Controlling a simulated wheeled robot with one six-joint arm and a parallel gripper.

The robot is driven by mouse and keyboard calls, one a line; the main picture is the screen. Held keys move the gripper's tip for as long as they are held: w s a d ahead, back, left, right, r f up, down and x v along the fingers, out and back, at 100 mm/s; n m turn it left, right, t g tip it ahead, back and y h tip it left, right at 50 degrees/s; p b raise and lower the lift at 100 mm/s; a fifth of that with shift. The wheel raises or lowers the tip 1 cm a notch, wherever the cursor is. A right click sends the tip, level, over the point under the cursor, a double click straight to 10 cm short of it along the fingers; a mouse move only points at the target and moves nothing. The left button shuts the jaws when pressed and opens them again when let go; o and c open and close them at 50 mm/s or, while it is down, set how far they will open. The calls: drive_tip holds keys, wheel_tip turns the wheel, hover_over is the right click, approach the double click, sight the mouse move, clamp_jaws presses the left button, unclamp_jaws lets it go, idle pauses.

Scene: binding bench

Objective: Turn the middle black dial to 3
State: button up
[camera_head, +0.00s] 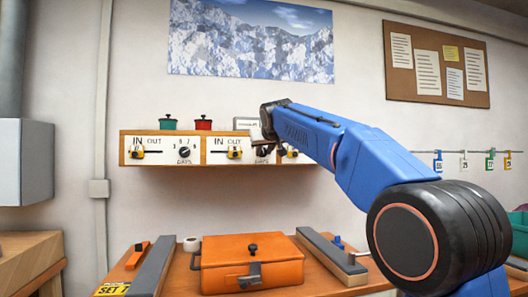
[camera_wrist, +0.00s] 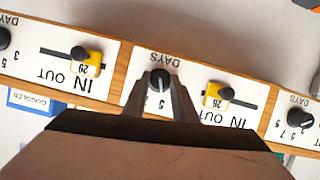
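The middle black dial (camera_wrist: 159,79) sits on a white panel marked DAYS in the wrist view, where the lettering is upside down. My gripper (camera_wrist: 161,92) has one finger on each side of the dial, and both tips seem to touch it. A small white mark shows on the dial, but its exact setting is unclear. A 3 is readable between the fingers; other numbers are hidden. In the head view the middle dial (camera_head: 263,151) is partly covered by my gripper (camera_head: 267,142).
The left dial (camera_head: 184,151) and sliders with yellow tags (camera_head: 234,153) sit on the same wooden shelf front (camera_head: 204,162). A green pot (camera_head: 167,123) and a red pot (camera_head: 203,123) stand above. Below, an orange box (camera_head: 250,272) rests on the bench.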

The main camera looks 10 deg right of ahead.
drive_tip(key=shift+a+n+h, duration=0.15)
drive_tip(key=shift+n+h, duration=0.55)
drive_tip(key=shift+n, duration=0.4)
drive_tip(key=n+h, duration=0.2)
drive_tip(key=n, duration=0.1)
drive_tip(key=shift+a+f+t, duration=0.1)
drive_tip(key=shift+f+t, duration=0.05)
drive_tip(key=shift+t, duration=0.25)
drive_tip(key=o, duration=1)
drive_tip(key=shift+o, duration=0.2)
drive_tip(key=shift+s, duration=0.1)
drive_tip(key=v, duration=1.7)
drive_tip(key=shift+a, duration=0.2)
